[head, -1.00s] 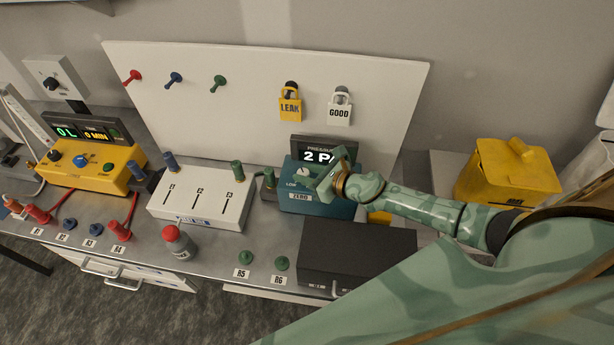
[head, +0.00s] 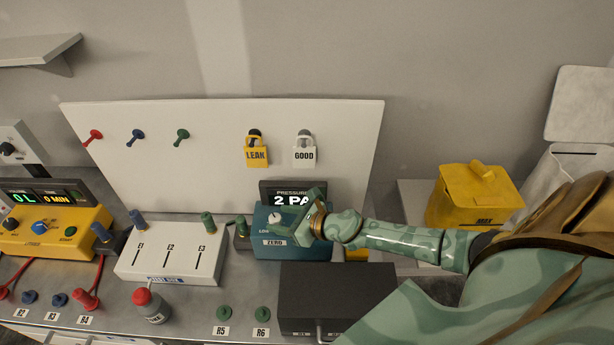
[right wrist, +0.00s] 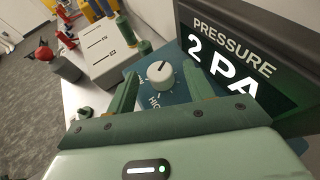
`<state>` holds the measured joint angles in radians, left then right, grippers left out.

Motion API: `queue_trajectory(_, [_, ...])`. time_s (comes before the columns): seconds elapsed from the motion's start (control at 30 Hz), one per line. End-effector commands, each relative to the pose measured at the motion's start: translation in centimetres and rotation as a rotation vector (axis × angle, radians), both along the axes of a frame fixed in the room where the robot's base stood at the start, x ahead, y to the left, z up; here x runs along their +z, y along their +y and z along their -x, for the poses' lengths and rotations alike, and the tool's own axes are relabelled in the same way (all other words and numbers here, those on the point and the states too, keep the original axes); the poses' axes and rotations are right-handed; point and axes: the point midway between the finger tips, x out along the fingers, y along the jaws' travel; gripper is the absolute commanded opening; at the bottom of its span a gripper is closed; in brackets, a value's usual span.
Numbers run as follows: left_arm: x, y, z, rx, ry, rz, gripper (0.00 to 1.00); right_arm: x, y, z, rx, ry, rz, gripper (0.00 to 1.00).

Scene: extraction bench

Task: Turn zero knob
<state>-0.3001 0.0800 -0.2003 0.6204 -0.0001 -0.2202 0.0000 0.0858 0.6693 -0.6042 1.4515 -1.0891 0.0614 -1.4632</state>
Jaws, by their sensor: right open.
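The zero knob (head: 274,218) is a small white dial on top of a teal pressure box (head: 290,243) labelled ZERO. In the right wrist view the knob (right wrist: 160,73) shows a dark pointer line, with part of the HIGH label beside it. My right gripper (head: 309,208) is at the right side of the box's top. In the right wrist view its two green fingers (right wrist: 165,90) are spread apart, one on each side of the knob's near end, and not touching it as far as I can see. The display (head: 291,196) behind reads 2 PA. My left gripper is out of view.
The white panel (head: 220,120) behind holds pegs and the LEAK (head: 256,153) and GOOD (head: 304,153) padlocks. A black box (head: 338,290) stands in front of the teal box. The white slotted box (head: 172,252) is to the left, and a yellow bin (head: 474,200) to the right.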

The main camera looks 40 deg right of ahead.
Motion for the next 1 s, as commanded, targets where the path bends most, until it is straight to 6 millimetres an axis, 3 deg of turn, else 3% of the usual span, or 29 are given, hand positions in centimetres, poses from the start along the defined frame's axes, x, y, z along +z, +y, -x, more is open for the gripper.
queue_trajectory(0.3, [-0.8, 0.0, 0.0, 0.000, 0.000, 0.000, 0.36, 2.8, -3.5, 7.2, 0.003, 0.006, 0.003, 0.52])
queue_trajectory(0.5, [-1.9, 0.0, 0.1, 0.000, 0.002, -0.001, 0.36, 4.4, -5.1, 10.5, 0.005, 0.005, 0.001, 0.52])
queue_trajectory(0.7, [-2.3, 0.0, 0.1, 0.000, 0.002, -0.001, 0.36, 5.4, -5.9, 12.0, 0.002, 0.004, -0.001, 0.52])
queue_trajectory(1.0, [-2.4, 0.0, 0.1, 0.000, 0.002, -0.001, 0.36, 5.8, -6.2, 12.4, 0.002, 0.001, 0.000, 0.52])
